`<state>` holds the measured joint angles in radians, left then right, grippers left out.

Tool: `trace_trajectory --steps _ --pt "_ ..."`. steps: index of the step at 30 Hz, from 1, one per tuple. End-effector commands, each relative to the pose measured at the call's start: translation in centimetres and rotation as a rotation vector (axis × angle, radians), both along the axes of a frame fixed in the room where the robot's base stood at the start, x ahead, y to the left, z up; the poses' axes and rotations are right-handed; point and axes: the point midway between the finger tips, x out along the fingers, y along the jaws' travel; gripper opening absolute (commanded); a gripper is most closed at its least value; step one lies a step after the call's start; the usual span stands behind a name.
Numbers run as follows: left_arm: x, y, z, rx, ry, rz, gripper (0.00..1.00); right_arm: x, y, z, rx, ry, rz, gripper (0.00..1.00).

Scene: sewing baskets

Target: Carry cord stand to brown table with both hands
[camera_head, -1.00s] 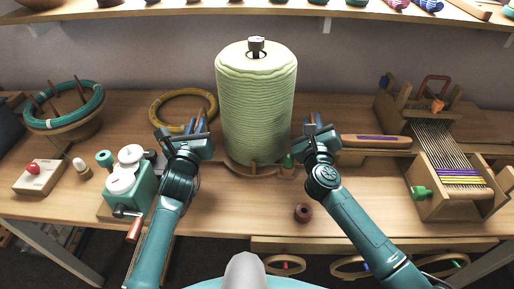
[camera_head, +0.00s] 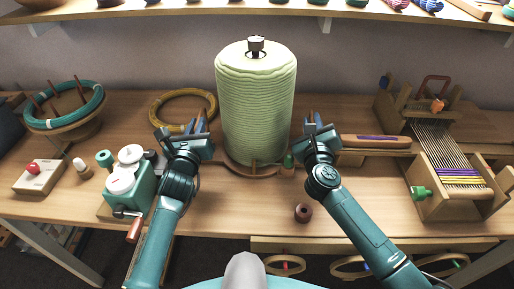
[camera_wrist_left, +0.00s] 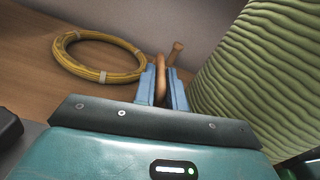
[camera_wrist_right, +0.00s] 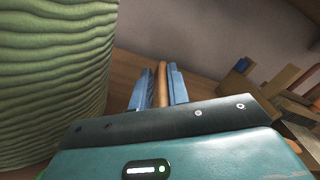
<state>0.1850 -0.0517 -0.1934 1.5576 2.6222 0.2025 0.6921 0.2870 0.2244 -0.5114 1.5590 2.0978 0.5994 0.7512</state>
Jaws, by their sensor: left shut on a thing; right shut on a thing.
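The cord stand (camera_head: 257,105) is a tall, upright spool wound with pale green cord, with a dark knob on top and a round wooden base. It is on or just above the wooden table; I cannot tell which. My left gripper (camera_head: 199,124) is at its left side, shut on a thin wooden handle (camera_wrist_left: 161,80) of the stand. My right gripper (camera_head: 312,120) is at its right side, shut on the matching wooden handle (camera_wrist_right: 161,84). The green cord also shows close by in the left wrist view (camera_wrist_left: 262,65) and the right wrist view (camera_wrist_right: 50,70).
A yellow hoop (camera_head: 183,109) lies behind my left gripper. A teal winder (camera_head: 130,179) stands at left, near a basket with a teal ring (camera_head: 64,106). A small loom (camera_head: 446,170) is at right. A brown spool (camera_head: 303,212) sits near the front edge. A shelf (camera_head: 240,8) runs above.

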Motion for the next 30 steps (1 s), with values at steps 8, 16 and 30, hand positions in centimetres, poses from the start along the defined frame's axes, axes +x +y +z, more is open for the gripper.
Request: trace_trajectory --steps 8,16,30 --pt "0.2 0.6 0.6 0.0 -0.004 0.01 0.0 0.1 -0.6 0.5 -0.013 -0.003 -0.01 0.0" --pt "0.2 0.6 2.7 0.0 -0.007 0.011 0.0 0.1 -0.6 2.3 -0.013 -0.002 -0.011 0.0" --pt "0.2 0.6 5.7 0.0 -0.011 0.009 0.0 0.0 -0.6 5.0 -0.013 0.002 -0.013 0.0"
